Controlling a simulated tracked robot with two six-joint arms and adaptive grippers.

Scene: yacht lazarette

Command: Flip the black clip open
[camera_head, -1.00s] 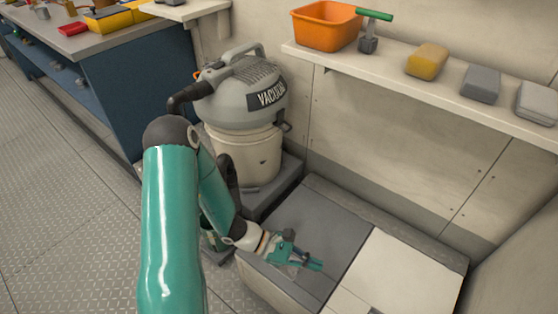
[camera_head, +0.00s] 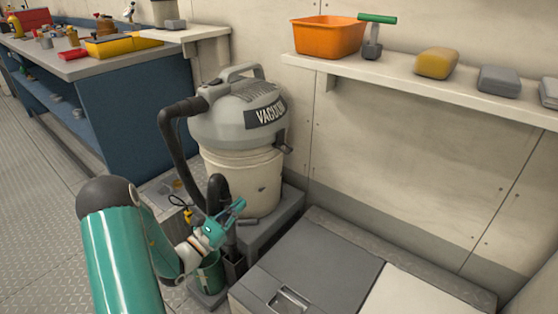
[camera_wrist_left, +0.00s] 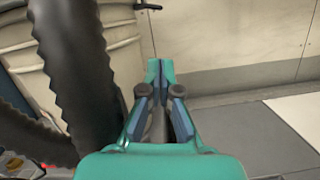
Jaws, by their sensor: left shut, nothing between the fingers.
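The vacuum (camera_head: 238,115) has a grey top on a cream drum (camera_head: 243,178). A small black clip (camera_head: 286,149) sticks out at the right side of the seam between them. In the left wrist view the clip (camera_wrist_left: 148,6) shows at the top edge, partly cut off. My left gripper (camera_head: 239,205) is shut and empty, in front of the lower drum, below and left of the clip and apart from it. In the left wrist view its fingertips (camera_wrist_left: 160,68) point toward the wall, below the clip. My right gripper is not in view.
The black ribbed hose (camera_head: 167,145) runs beside my left gripper and fills the left of the wrist view. A grey-topped bench (camera_head: 320,265) lies to the right. A shelf (camera_head: 420,86) holds an orange bin (camera_head: 328,38). A blue workbench (camera_head: 120,115) stands at left.

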